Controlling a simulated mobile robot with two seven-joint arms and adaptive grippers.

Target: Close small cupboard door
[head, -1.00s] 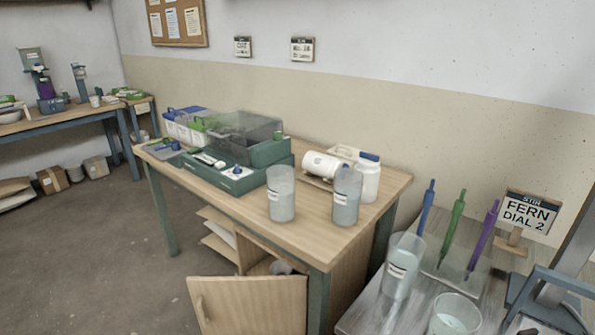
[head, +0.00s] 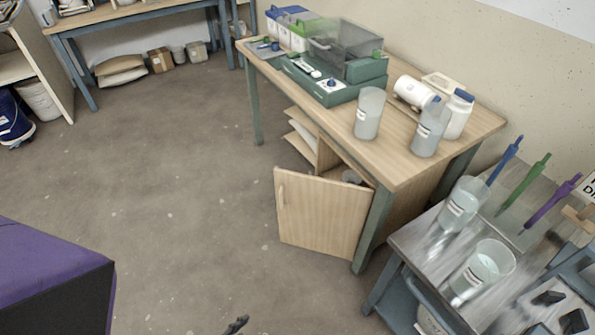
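The small cupboard door (head: 322,217) is a pale wood panel with a light handle (head: 282,193) near its left edge. It stands open under the wooden workbench (head: 405,160), swung out over the floor. Its right edge is by the bench's front green leg (head: 373,232). The cupboard opening behind it shows a small grey item (head: 351,177) inside. A small dark tip (head: 237,325) pokes in at the bottom edge of the head view. I cannot tell whether it belongs to one of my grippers. Neither gripper is clearly seen.
Clear floor (head: 180,190) lies left of and in front of the door. A grey metal table (head: 420,240) with beakers (head: 485,265) stands close on the right. A purple-topped block (head: 45,265) fills the lower left. Beakers and a jar (head: 457,115) stand on the workbench.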

